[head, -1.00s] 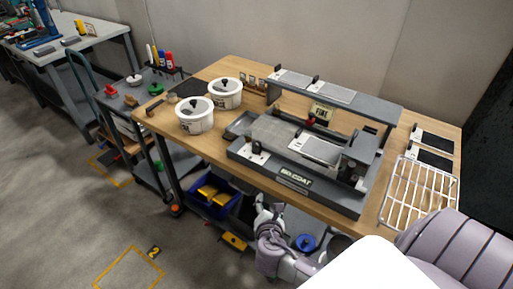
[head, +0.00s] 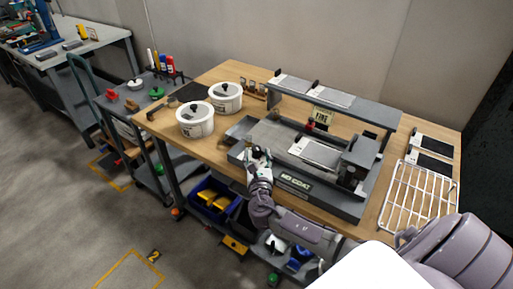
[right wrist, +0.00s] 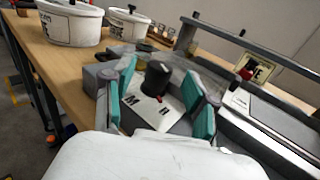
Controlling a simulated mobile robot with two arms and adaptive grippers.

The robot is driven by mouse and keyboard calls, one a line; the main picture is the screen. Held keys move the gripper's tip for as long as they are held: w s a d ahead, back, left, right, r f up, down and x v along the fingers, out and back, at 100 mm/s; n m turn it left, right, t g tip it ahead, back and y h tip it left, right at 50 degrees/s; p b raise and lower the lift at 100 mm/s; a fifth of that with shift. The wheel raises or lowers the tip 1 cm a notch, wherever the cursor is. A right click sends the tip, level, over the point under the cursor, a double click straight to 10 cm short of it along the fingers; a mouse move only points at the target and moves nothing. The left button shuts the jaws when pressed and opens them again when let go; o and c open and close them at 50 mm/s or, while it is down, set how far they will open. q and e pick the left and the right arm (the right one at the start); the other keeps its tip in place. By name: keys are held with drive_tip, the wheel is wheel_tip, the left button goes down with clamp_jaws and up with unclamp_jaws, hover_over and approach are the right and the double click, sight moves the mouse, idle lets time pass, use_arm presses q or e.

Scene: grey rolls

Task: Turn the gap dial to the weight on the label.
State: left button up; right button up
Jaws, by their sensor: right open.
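The gap dial (right wrist: 157,78) is a black knob on a white plate (right wrist: 150,108) with the letters M and H. A red mark shows at its near side, close to H; the exact setting is unclear. My right gripper (right wrist: 160,88), with teal pads, is open around the knob, one finger on each side; I cannot tell whether it touches. In the head view my right gripper (head: 257,154) is at the front left corner of the grey coating machine (head: 325,197) and mostly hides the dial. The machine's front label (head: 295,181) reads MID COAT. My left gripper is not in view.
Two white lidded pots (head: 196,120) stand on the wooden bench, left of the machine. A yellowish sign (head: 322,117) reading FINE stands behind the bed. A white wire rack (head: 418,195) lies at the right.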

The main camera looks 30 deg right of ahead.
sight(257, 152)
drive_tip(key=shift+x, duration=1.8)
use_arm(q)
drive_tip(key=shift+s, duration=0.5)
use_arm(e)
clamp_jaws()
